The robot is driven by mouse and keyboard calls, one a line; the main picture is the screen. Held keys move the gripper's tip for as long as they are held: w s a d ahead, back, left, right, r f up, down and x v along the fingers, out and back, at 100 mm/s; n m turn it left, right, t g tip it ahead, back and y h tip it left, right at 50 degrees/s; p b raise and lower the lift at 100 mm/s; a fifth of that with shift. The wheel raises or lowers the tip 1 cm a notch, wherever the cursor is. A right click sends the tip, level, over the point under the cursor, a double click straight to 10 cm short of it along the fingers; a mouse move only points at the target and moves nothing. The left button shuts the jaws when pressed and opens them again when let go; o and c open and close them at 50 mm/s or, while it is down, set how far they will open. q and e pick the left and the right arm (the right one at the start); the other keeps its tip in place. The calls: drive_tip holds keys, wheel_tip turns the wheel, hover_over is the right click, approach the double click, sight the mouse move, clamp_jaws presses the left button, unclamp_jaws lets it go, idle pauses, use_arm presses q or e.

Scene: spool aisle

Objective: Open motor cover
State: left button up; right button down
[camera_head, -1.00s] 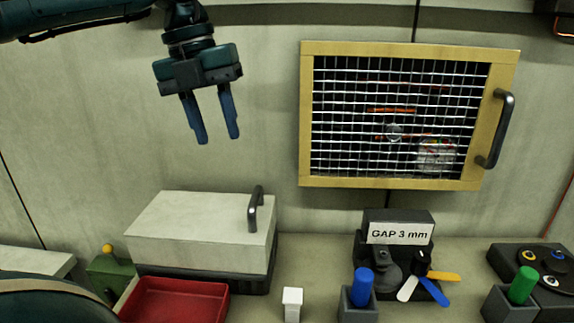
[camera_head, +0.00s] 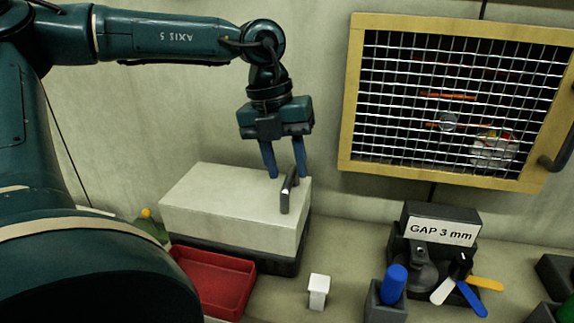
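The motor cover appears to be the cream box lid (camera_head: 225,199) on a dark base (camera_head: 235,254), lower centre-left in the head view. It sits closed on the base. A dark upright handle (camera_head: 288,192) stands at its right end. My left gripper (camera_head: 284,176) points down over the lid with its two blue fingers apart. The fingertips are at the handle's top, apparently one on each side. I cannot tell whether they touch it. My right gripper is not in view.
A red tray (camera_head: 214,283) lies in front of the box. A white block (camera_head: 319,291), a blue peg (camera_head: 393,283) in a holder and a "GAP 3 mm" gauge stand (camera_head: 441,231) are to the right. A yellow-framed mesh guard (camera_head: 348,100) hangs on the wall.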

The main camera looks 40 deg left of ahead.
use_arm(q)
drive_tip(key=shift+d+f, duration=0.1)
drive_tip(key=shift+f, duration=0.4)
clamp_jaws()
idle(0.3)
